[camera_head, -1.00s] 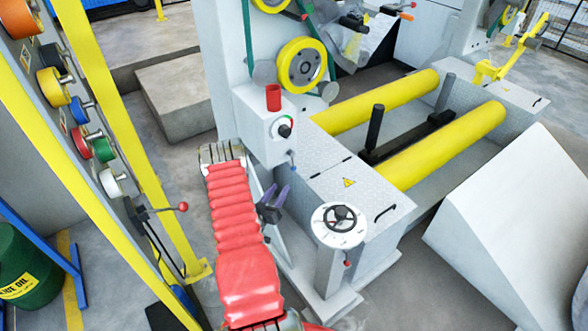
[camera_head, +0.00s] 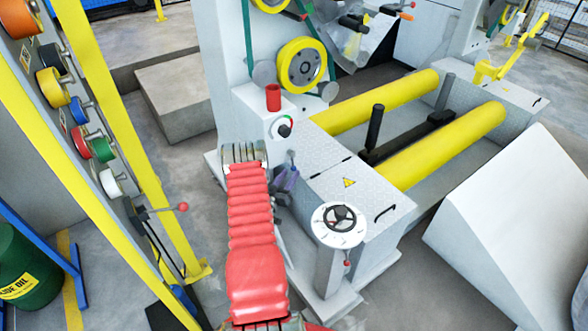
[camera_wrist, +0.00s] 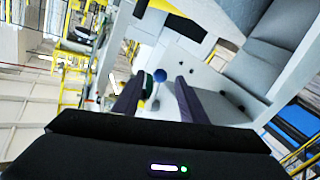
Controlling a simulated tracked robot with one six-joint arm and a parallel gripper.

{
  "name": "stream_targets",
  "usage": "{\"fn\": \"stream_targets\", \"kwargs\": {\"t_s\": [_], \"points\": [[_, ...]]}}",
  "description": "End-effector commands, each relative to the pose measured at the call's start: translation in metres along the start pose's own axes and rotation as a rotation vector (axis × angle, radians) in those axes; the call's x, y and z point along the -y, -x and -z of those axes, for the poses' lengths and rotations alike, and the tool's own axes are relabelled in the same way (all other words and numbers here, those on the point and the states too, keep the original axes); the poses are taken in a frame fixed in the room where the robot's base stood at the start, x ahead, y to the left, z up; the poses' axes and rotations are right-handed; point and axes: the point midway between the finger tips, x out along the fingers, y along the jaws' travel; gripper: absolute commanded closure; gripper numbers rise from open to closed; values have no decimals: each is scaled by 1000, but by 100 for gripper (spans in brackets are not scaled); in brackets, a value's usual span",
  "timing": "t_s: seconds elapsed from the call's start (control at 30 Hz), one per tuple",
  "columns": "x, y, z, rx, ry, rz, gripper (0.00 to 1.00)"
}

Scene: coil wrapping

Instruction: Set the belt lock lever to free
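A small lever with a blue ball knob hangs under the grey control box; in the wrist view its blue knob (camera_wrist: 159,75) shows between my fingers. I cannot tell whether this is the belt lock lever, and no label or setting is readable. My gripper (camera_head: 288,177) is just below the control box, at the lever. In the wrist view my gripper (camera_wrist: 161,82) is open, its two dark fingers on either side of the knob with gaps. In the head view the gripper largely hides the lever.
The control box carries a dial with a black knob (camera_head: 284,128) and a red cylinder (camera_head: 273,97). A handwheel pedestal (camera_head: 340,218) stands to the right. A red-knobbed lever (camera_head: 182,207) is on the yellow-framed rack at left. Yellow rollers (camera_head: 440,147) lie behind.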

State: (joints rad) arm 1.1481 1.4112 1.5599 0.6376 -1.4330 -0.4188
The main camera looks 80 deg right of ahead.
Motion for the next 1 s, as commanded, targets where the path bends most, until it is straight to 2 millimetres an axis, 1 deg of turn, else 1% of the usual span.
{"fn": "stream_targets", "kwargs": {"t_s": [0.03,0.1,0.3,0.47,0.7,0.77,1.0], "points": [[0,-8,0,-2,-2,-1,61],[-1,-19,0,-1,-2,-2,61],[0,-41,0,-1,-1,0,61],[0,-48,0,0,0,1,61],[0,-48,0,0,0,1,61],[0,-48,0,0,0,1,65],[0,-48,0,0,0,1,82]]}}
